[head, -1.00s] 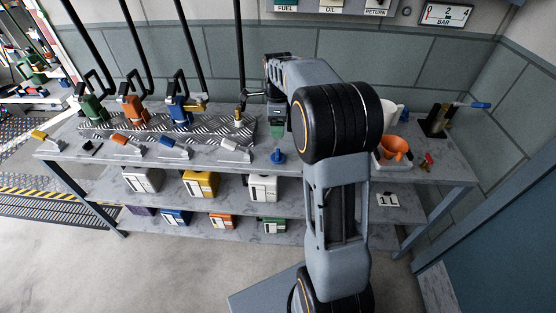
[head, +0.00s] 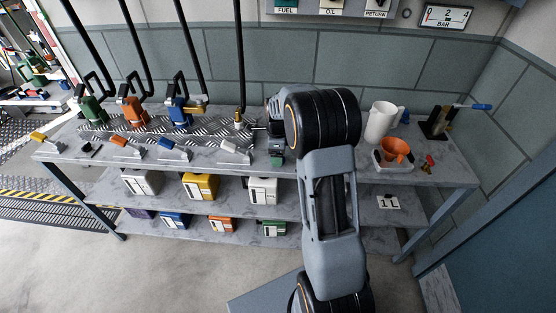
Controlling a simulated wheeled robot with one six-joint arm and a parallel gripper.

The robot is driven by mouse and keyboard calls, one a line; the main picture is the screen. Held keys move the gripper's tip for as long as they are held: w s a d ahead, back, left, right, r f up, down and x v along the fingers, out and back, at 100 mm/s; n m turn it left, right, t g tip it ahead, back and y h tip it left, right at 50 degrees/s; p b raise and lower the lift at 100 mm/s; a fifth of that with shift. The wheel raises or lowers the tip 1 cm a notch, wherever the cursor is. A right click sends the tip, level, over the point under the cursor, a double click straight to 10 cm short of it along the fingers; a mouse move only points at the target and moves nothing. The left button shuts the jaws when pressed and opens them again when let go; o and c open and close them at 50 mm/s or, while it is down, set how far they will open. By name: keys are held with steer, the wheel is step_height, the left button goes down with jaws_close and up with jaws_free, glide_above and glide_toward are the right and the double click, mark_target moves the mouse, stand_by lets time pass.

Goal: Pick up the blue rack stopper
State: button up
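No blue stopper shows clearly now. The small blue knob-like piece seen earlier on the front of the bench top, right of the white-handled piece, is now hidden behind my gripper. My gripper (head: 277,158) points down at that spot, low over the bench near its front edge. Its fingers are small, dark and partly covered by my own arm, so I cannot tell if they are open or touch anything. A blue-handled piece (head: 171,147) lies further left on the bench top.
The bench top (head: 345,178) also carries a white-handled piece (head: 235,148) just left of my gripper. A tread-plate rack (head: 215,122) with pump nozzles stands behind. A white jug (head: 380,122) and orange funnel (head: 396,149) stand right of my arm. Strapped tanks sit on shelves below.

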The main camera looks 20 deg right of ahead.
steer(key=shift+f, duration=0.6)
steer(key=shift+c, duration=0.2)
steer(key=c, duration=0.8)
steer(key=shift+r, duration=0.1)
